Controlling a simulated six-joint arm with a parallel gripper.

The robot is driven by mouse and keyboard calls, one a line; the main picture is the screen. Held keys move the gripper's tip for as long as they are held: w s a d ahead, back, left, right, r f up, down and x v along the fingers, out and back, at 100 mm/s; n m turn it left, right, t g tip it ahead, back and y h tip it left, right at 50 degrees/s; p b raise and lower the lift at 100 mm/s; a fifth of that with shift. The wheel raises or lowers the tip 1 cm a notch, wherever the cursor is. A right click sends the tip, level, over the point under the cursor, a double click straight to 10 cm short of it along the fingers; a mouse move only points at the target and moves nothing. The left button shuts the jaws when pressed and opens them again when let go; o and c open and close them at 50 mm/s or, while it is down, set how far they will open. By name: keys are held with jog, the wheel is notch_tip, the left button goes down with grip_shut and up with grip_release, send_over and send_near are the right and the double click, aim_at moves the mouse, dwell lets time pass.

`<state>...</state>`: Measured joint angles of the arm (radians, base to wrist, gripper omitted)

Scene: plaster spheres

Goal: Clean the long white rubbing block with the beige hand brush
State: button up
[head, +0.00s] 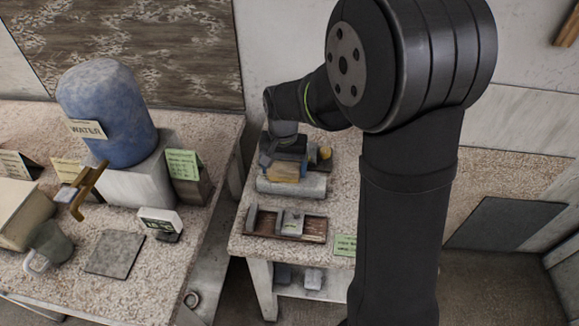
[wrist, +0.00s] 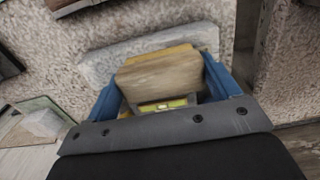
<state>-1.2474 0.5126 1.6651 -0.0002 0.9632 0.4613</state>
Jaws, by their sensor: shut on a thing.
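The beige hand brush (wrist: 160,76) is held between the blue fingers of my gripper (wrist: 166,88) in the wrist view. In the head view my gripper (head: 287,160) points down at the middle table, with the brush (head: 285,173) below its fingers. The long white rubbing block (head: 300,187) lies on that table, right under or just in front of the brush. In the wrist view the block (wrist: 105,64) shows beyond and beside the brush, which covers part of it. I cannot tell whether the bristles touch the block.
A brown tray (head: 312,232) with grey pieces is in front of the block, with a green card (head: 344,244) at the table's front edge. A small yellowish ball (head: 325,153) is behind right. A blue water container (head: 105,110) stands on the left table, across a gap.

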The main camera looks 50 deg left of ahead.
jog(key=shift+w+d+r, duration=0.7)
jog(key=shift+w+d, duration=0.1)
jog(key=shift+f, duration=0.75)
dwell(0.5)
jog(key=shift+w+d, duration=0.75)
jog(key=shift+s+a, duration=1.55)
jog(key=shift+w+d, duration=0.1)
